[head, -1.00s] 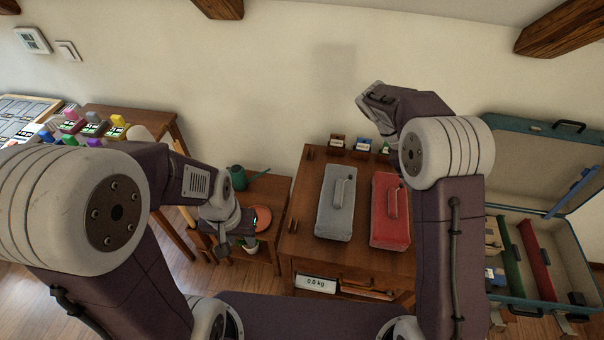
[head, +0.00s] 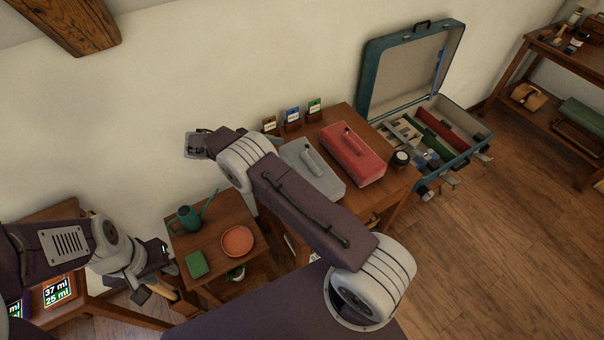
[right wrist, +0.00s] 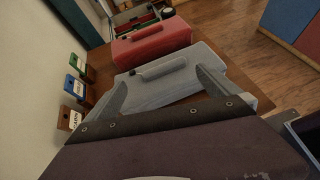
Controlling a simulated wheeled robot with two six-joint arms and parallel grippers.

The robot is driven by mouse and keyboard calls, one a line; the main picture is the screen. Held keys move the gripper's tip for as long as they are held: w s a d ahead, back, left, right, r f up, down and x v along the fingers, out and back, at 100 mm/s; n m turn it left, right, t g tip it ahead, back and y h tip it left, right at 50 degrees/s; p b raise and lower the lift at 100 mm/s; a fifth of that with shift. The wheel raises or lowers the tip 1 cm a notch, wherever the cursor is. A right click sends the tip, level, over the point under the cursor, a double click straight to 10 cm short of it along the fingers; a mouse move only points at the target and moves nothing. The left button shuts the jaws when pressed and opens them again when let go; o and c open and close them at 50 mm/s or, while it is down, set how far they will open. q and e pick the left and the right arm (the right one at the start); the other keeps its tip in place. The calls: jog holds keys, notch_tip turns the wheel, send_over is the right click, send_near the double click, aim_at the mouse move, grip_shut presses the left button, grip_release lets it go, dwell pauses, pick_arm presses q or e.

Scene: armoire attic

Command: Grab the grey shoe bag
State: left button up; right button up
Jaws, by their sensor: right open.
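The grey shoe bag (head: 322,178) lies on the wooden cabinet, left of a red bag (head: 352,154). My right forearm hides part of it in the head view. My right gripper (head: 194,144) is left of the grey bag, toward the wall. In the right wrist view my right gripper (right wrist: 164,88) is open, with its two fingers spread in front of the grey bag (right wrist: 158,90). Nothing is seen held in it, and I cannot tell whether a finger touches the bag. My left gripper (head: 140,282) is low at the left, beside the small stand; its jaw state is unclear.
Several small tagged card holders (head: 292,117) stand along the cabinet's wall side. A dark jar (head: 400,160) stands right of the red bag. An open teal suitcase (head: 462,148) is further right. The small stand (head: 222,208) holds a watering can and an orange dish. Floor is clear at right.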

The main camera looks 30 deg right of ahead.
aim_at(310, 161)
jog(key=x, duration=0.3)
jog(key=p+x, duration=0.1)
jog(key=x, duration=0.2)
jog(key=f+p+x, duration=0.1)
jog(key=x, duration=0.2)
jog(key=shift+s+a, duration=0.35)
jog(key=shift+s, duration=0.05)
jog(key=shift+d+f, duration=0.1)
jog(key=shift+d, duration=0.1)
pick_arm(q)
jog(key=shift+d+r, duration=0.25)
jog(key=shift+r, duration=0.95)
pick_arm(e)
jog(key=c, duration=2)
jog(key=shift+o, duration=0.2)
